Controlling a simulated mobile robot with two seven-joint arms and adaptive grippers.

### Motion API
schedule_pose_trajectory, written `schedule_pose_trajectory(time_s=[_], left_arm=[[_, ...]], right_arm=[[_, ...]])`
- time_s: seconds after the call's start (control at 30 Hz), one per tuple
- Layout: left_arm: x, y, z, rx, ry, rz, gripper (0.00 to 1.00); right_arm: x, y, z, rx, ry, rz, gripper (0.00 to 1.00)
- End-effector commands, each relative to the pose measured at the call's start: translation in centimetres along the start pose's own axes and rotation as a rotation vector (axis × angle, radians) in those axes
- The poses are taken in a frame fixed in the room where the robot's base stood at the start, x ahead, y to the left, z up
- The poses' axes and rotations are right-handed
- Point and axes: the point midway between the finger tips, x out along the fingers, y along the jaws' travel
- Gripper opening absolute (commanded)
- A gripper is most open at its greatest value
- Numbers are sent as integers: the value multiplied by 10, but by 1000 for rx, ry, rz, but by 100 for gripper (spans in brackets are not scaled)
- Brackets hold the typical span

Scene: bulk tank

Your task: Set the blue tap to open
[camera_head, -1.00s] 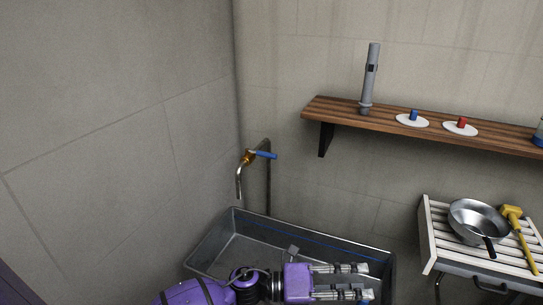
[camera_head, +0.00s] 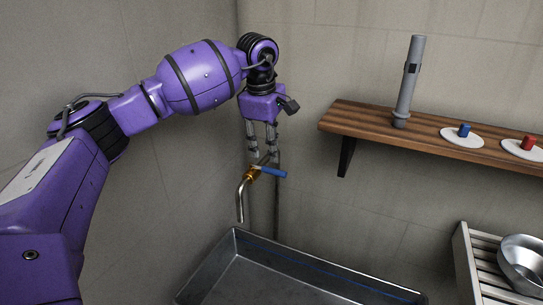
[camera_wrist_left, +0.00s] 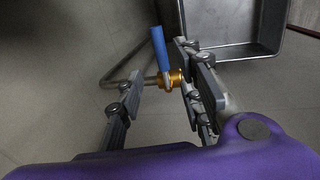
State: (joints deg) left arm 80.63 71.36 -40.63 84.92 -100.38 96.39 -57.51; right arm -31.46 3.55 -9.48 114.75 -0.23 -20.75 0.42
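The tap has a blue lever handle (camera_head: 272,171), a brass body (camera_head: 251,174) and a steel spout (camera_head: 240,200) pointing down over the metal tank. The lever points right in the head view. My left gripper (camera_head: 262,160) points down just above the tap, its fingers apart. In the left wrist view the blue lever (camera_wrist_left: 159,47) and brass body (camera_wrist_left: 169,78) show between and beyond the open fingers (camera_wrist_left: 160,90). I cannot tell whether a finger touches the tap. My right gripper is in neither view.
The metal tank (camera_head: 236,240) stands below the tap. A wooden shelf (camera_head: 360,118) on the right holds a grey tube (camera_head: 409,80) and white discs with a blue knob (camera_head: 464,130) and a red knob (camera_head: 528,142). A slatted rack (camera_head: 470,270) holds a steel pan (camera_head: 525,262).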

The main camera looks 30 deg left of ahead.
Motion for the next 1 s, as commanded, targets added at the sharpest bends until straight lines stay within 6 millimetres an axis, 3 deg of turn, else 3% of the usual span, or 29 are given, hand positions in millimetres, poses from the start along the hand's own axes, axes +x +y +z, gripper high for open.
schedule_pose_trajectory(time_s=[0.13, 0.3, 0.6, 0.93, 1.0], left_arm=[[6, 0, -3, 1, 9, 0, 34], [31, 0, -2, 0, 7, 0, 34], [70, 1, -2, -1, 5, 2, 34], [76, 1, -2, 0, 6, 3, 34], [76, 1, -2, 0, 6, 3, 27]], right_arm=[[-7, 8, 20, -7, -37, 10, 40], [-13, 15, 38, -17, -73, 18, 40], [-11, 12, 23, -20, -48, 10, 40], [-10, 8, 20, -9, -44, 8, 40], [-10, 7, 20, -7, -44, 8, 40]])
